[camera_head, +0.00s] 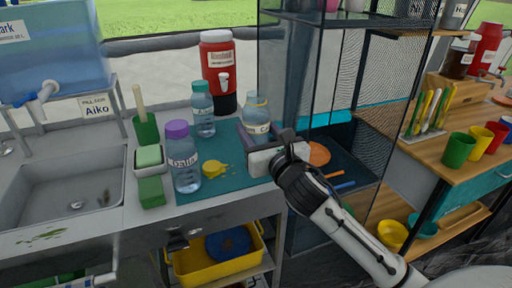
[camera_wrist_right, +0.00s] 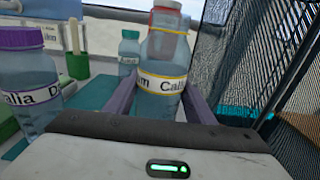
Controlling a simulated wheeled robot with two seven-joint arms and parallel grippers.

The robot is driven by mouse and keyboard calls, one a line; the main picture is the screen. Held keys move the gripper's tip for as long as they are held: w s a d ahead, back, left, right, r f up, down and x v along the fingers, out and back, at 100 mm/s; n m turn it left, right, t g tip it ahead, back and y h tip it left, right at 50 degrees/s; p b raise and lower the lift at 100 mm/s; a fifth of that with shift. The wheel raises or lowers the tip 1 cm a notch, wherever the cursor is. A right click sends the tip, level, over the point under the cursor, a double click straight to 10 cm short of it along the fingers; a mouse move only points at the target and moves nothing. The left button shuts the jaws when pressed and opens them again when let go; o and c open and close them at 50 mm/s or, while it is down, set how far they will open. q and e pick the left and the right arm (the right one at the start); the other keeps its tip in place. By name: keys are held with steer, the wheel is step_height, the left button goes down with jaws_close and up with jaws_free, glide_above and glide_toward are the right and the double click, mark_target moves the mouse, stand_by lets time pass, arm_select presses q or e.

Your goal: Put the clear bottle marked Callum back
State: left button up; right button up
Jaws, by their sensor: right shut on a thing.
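The clear bottle marked Callum (camera_head: 256,113) stands upright between the fingers of my right gripper (camera_head: 250,134), at the back right of the teal mat (camera_head: 221,174). Its yellow-edged label partly reads "m Call" in the right wrist view (camera_wrist_right: 161,83). My right gripper is shut on it, with one finger on each side (camera_wrist_right: 158,95). Its base is hidden, so I cannot tell whether it touches the mat. My left gripper is not in view.
A purple-capped bottle (camera_head: 184,165) and a teal-capped bottle (camera_head: 203,113) stand on the mat, with a yellow object (camera_head: 216,168) between them and my gripper. A red jug (camera_head: 218,62) is behind. A dark mesh cabinet (camera_head: 285,70) rises close on the right.

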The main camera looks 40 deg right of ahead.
mark_target(256, 142)
step_height(256, 142, down, 4)
steer(key=shift+r+b, duration=0.1)
steer(key=shift+b, duration=0.5)
steer(key=o, duration=1.2)
steer(key=v, duration=1.2)
steer(key=shift+r, duration=0.1)
